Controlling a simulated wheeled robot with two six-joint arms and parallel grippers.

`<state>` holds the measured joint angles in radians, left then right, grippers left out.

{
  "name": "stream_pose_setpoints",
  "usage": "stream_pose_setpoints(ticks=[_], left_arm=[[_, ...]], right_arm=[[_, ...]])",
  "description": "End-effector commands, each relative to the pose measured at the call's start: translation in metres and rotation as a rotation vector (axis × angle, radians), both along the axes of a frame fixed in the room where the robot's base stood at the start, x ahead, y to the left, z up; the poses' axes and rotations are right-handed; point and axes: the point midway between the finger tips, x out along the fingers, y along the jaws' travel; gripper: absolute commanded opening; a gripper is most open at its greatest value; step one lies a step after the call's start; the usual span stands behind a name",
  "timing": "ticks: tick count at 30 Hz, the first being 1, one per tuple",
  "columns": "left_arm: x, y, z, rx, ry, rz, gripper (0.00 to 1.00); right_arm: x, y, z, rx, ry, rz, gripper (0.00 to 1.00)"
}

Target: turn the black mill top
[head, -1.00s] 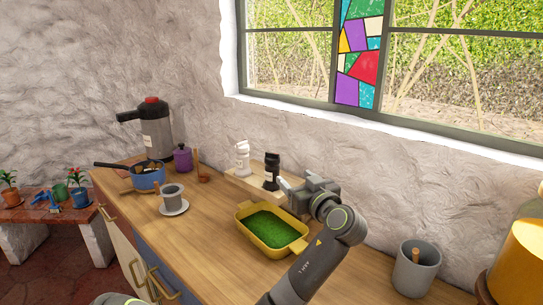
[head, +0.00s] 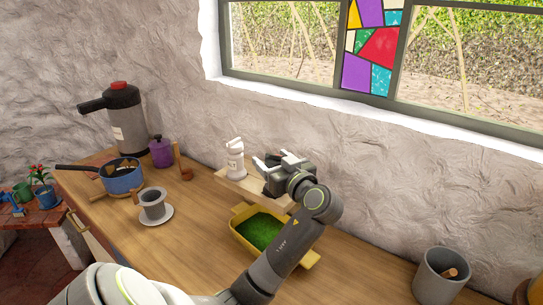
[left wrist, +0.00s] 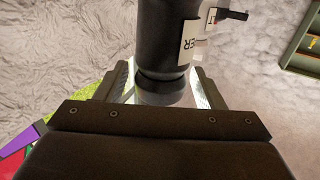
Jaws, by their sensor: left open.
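The black mill (left wrist: 165,45) shows large in the left wrist view, with a white label on its body. Its narrower top (left wrist: 162,92) lies between the two fingers of my left gripper (left wrist: 158,88), with the fingers apart on either side. In the head view my left gripper (head: 275,160) is open over the wooden stand (head: 232,182) and hides most or all of the black mill. The white mill (head: 235,162) stands upright on the stand just left of the gripper. My right gripper is not in view.
A yellow tray with green filling (head: 311,258) sits in front, under my forearm. A grey cup on a saucer (head: 153,204), a blue pot (head: 122,180), a purple jar (head: 162,152) and an urn (head: 127,122) stand left. A grey crock (head: 437,278) stands right.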

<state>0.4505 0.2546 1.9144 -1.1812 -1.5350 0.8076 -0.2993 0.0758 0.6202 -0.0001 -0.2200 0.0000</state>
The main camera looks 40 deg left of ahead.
Motion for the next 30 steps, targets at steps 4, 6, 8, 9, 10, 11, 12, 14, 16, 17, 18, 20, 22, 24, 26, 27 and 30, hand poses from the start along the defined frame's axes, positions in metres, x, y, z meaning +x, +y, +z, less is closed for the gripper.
stream_pose_setpoints(ticks=[4, 6, 8, 9, 10, 11, 12, 14, 16, 17, 18, 20, 22, 24, 26, 27, 30], left_arm=[[-0.0002, 0.0001, -0.0002, 0.0, 0.0, 0.0, 0.63], [-0.0002, 0.0002, -0.0002, 0.0, 0.0, 0.0, 0.63], [-0.0002, 0.0002, -0.0002, 0.0, 0.0, 0.0, 0.56], [-0.0001, 0.0001, -0.0002, 0.0, 0.0, 0.0, 0.51], [-0.0001, 0.0001, -0.0002, 0.0, 0.0, 0.0, 0.47], [-0.0001, 0.0001, -0.0002, 0.0, 0.0, 0.0, 0.43], [-0.0001, 0.0001, -0.0002, 0.0, 0.0, 0.0, 0.38], [-0.0001, 0.0001, -0.0002, 0.0, 0.0, 0.0, 0.3], [-0.0001, 0.0001, -0.0002, 0.0, 0.0, 0.0, 0.21], [-0.0001, 0.0001, -0.0002, 0.0, 0.0, 0.0, 0.18], [-0.0001, 0.0001, -0.0003, 0.0, 0.0, 0.0, 0.18], [-0.0001, 0.0001, -0.0003, 0.0, 0.0, -0.002, 0.18], [0.0, 0.0003, -0.0004, 0.0, 0.0, -0.009, 0.17], [-0.0001, 0.0007, -0.0005, 0.0, 0.001, -0.021, 0.17], [-0.0003, 0.0009, -0.0007, 0.0, 0.0, -0.038, 0.17], [-0.0005, 0.0011, -0.0008, -0.001, 0.0, -0.053, 0.17], [-0.0006, 0.0014, -0.0001, 0.001, 0.0, -0.105, 0.17]], right_arm=[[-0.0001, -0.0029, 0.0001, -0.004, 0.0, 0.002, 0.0], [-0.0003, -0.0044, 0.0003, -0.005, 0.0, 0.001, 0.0], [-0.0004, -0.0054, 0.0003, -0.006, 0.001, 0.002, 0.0], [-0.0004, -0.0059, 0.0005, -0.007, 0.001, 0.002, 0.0], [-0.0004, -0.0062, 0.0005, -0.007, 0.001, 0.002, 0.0], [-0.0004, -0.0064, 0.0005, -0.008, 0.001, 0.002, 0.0], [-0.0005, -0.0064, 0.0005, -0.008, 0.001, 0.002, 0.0], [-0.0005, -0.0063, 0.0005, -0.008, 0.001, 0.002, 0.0], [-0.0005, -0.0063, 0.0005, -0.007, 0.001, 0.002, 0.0], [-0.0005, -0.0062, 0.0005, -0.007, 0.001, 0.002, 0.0], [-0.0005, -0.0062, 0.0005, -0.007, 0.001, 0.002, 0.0], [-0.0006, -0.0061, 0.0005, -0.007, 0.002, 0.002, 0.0], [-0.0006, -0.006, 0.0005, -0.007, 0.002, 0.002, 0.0], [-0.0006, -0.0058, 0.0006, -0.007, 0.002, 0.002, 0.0], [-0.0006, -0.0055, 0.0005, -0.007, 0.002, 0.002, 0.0], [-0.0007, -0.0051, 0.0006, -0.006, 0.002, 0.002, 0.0], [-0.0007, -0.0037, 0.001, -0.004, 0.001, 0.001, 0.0]])
